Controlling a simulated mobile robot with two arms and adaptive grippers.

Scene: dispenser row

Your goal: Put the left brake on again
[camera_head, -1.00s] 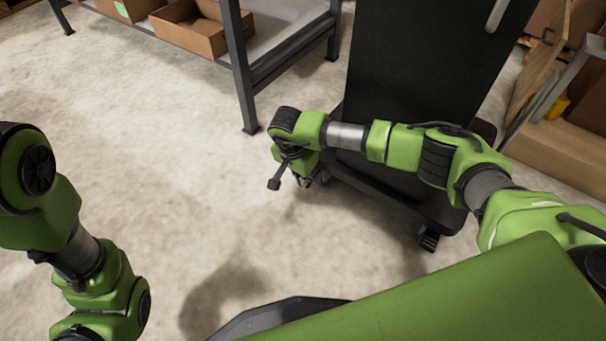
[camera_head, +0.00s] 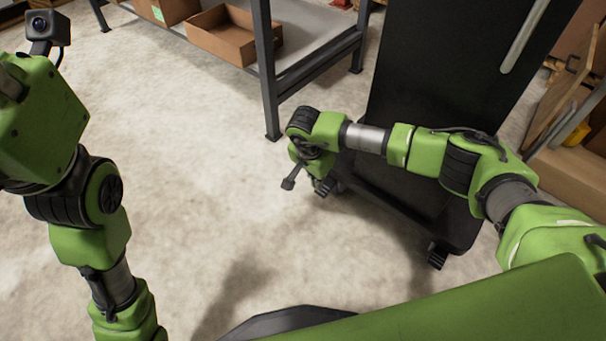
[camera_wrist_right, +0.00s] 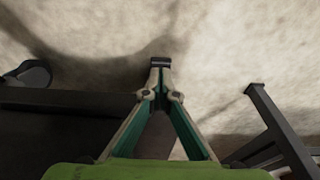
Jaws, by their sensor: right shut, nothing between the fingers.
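The tall black cart (camera_head: 415,70) stands upright on a dark base (camera_head: 400,215) with casters. One caster (camera_head: 437,255) shows at its near corner. A small dark part (camera_head: 325,187) beside my right wrist, at the base's left corner, may be the left caster; its brake lever cannot be made out. My right gripper (camera_wrist_right: 160,65) is shut and empty, its fingertips together over bare floor in the right wrist view. Its fingers are mostly hidden behind the wrist in the head view. A rounded dark part (camera_wrist_right: 30,75) shows beside the cart in the wrist view. My left gripper is out of frame.
A grey metal shelf (camera_head: 268,80) with open cardboard boxes (camera_head: 235,40) stands at the back; its leg is near my right wrist. Boxes and wooden boards (camera_head: 560,150) lie right of the cart. The floor between my arms is clear.

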